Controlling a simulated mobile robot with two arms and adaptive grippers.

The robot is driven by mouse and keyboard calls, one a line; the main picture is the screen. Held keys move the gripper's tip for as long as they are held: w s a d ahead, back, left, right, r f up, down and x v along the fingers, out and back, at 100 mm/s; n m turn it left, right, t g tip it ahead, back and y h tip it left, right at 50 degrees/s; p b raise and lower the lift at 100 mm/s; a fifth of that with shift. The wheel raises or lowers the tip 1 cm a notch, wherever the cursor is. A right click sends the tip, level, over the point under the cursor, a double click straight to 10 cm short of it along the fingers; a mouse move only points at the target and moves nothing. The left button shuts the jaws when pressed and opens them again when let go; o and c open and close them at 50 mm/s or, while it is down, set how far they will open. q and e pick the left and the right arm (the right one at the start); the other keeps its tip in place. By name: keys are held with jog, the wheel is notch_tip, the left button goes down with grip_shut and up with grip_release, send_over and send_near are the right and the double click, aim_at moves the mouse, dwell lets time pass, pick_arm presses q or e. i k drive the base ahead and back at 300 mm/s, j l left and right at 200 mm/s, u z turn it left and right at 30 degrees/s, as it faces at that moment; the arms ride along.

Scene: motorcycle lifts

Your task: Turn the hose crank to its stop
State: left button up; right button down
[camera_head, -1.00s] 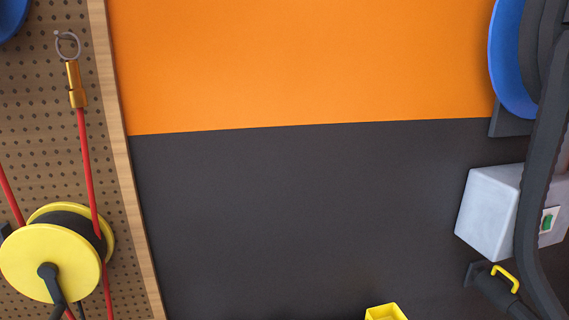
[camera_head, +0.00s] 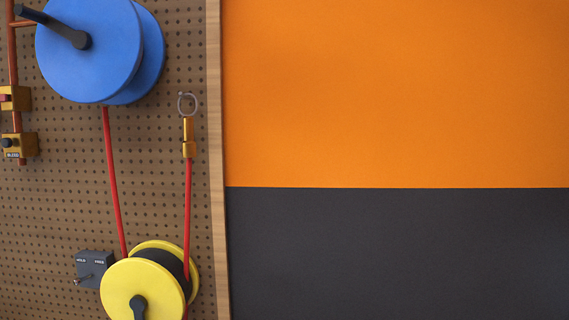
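A blue reel (camera_head: 88,48) hangs on the pegboard at the upper left, with a black crank handle (camera_head: 58,27) pointing up and to the left from its hub. A red hose (camera_head: 112,185) runs down from it. A yellow reel (camera_head: 142,288) with a black crank (camera_head: 138,306) sits lower on the board, its bottom cut off by the picture edge. A red line with a brass fitting and ring (camera_head: 188,137) rises above the yellow reel. Which crank is the hose crank is not labelled. Neither gripper shows.
A grey box with a small lever (camera_head: 94,268) is left of the yellow reel. A brass valve block marked BLEED (camera_head: 18,146) is at the left edge. The pegboard (camera_head: 70,200) ends at a wooden strip (camera_head: 217,160); the orange and dark wall beyond is bare.

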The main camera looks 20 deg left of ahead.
aim_at(81, 40)
jog(key=u, duration=1.65)
